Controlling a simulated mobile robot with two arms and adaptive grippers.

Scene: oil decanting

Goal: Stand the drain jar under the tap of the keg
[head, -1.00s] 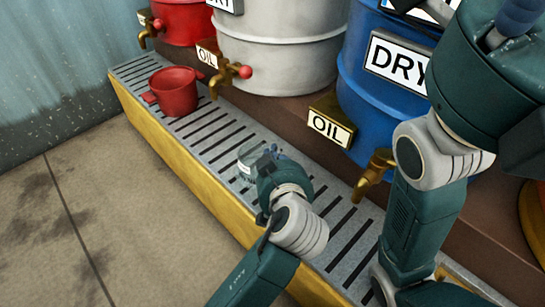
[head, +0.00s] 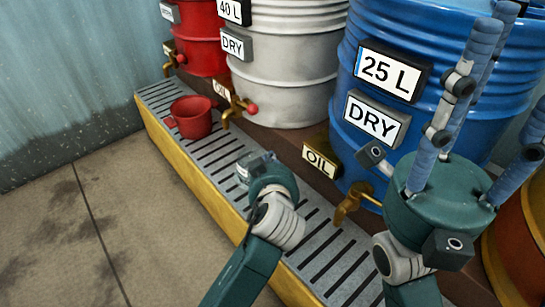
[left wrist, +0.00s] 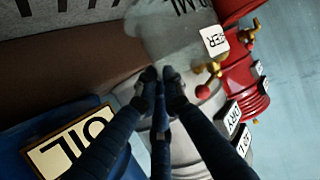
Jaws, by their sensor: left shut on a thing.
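My left gripper (head: 262,172) is shut on the drain jar (head: 243,171), a clear glass jar with a pale label, above the slatted grate. In the head view the gripper hides most of the jar. In the left wrist view the closed fingers (left wrist: 160,77) meet at the see-through jar (left wrist: 180,38). Three kegs have brass taps: the blue keg (head: 400,75) with its tap (head: 352,200), to the right of the jar; the white keg (head: 285,100) with its tap (head: 237,108); the red keg (head: 200,45). My right gripper (head: 490,85) is open and empty, fingers upward, before the blue keg.
A red pot (head: 192,117) stands on the far part of the grate (head: 325,262). The grate has a yellow front edge (head: 195,185). An orange drum (head: 510,255) is at the right. The grate below the blue keg's tap is clear.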

